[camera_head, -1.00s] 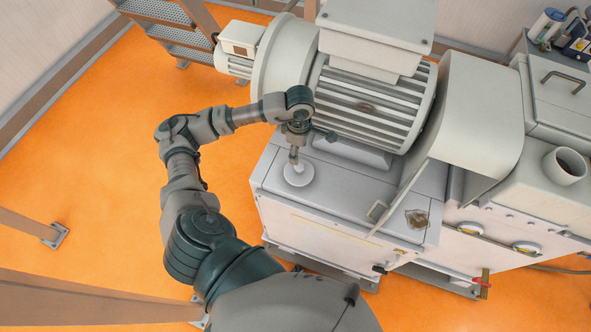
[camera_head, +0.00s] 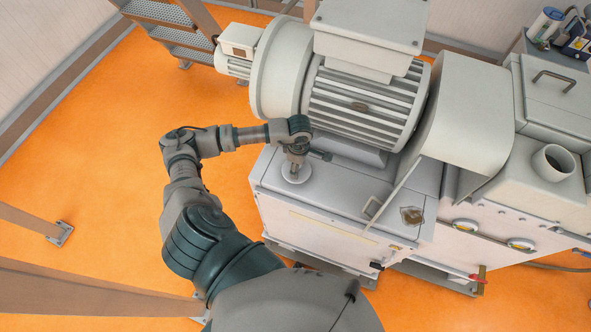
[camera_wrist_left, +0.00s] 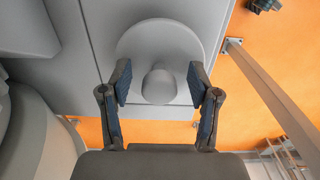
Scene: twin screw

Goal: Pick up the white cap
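The white cap (camera_head: 288,178), a round disc with a knob, lies flat on top of the grey cabinet beside the big motor. It also shows in the left wrist view (camera_wrist_left: 160,35), its rounded knob facing the camera. My left gripper (camera_head: 295,169) points down over the cap and partly hides it. In the left wrist view my left gripper (camera_wrist_left: 158,82) is open, with one finger on each side of the knob and gaps visible between. My right gripper is in no view.
The ribbed motor (camera_head: 360,105) stands close behind the cap. The cabinet top (camera_head: 335,190) right of the cap is clear. Steps (camera_head: 172,32) stand at the back left.

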